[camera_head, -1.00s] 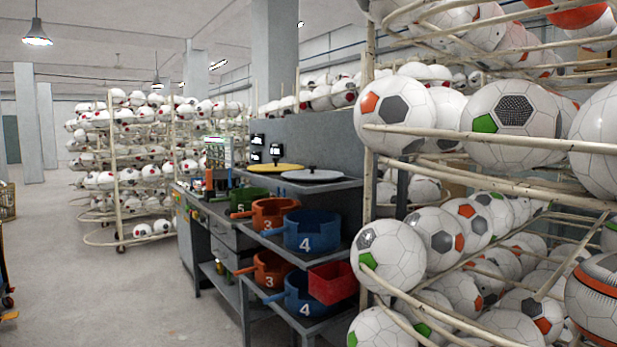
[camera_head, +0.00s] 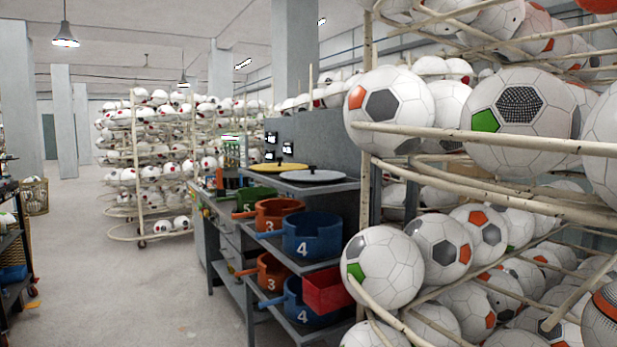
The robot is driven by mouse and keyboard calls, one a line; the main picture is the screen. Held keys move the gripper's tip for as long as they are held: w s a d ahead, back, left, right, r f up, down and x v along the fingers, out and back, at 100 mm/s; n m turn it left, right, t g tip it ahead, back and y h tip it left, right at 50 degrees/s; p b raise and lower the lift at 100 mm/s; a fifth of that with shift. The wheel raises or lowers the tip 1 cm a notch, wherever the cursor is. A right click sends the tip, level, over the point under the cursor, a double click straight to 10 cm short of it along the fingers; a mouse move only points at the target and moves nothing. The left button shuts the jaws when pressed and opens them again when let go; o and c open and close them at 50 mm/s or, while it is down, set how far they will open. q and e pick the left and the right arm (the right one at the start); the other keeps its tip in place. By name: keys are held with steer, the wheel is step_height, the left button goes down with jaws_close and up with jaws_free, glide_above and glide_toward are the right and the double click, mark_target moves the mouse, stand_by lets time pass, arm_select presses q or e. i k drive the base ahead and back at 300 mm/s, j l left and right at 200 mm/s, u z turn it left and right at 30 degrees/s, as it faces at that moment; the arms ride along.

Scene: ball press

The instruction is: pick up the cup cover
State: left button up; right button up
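Two flat round covers lie on the top shelf of the grey workbench, ahead and right of centre. One is a yellow cover (camera_head: 278,168), the other a pale grey cover (camera_head: 313,176) with a small dark knob. I cannot tell which one is the cup cover. Below them stand an orange pot marked 3 (camera_head: 278,213) and a blue pot marked 4 (camera_head: 313,236), both open at the top. Neither of my grippers shows in the view.
A rack of footballs (camera_head: 387,108) fills the right side, close by. The grey workbench (camera_head: 229,243) has a red bin (camera_head: 328,291) on a lower shelf. Another ball rack (camera_head: 138,165) stands behind. A cart (camera_head: 12,262) is at the left edge. The floor (camera_head: 120,290) between is clear.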

mark_target(311, 175)
steer(key=l, duration=0.1)
steer(key=z, duration=0.3)
steer(key=i+j+z, duration=0.15)
steer(key=z, duration=0.3)
steer(key=i+j+z, duration=0.1)
steer(key=j+z, duration=0.3)
steer(key=i+j+z, duration=0.1)
steer(key=j+z, duration=0.2)
steer(key=j, duration=0.45)
steer(key=j+z, duration=0.35)
steer(key=j, duration=1.15)
steer(key=k+j+z, duration=0.1)
steer(key=j, duration=0.7)
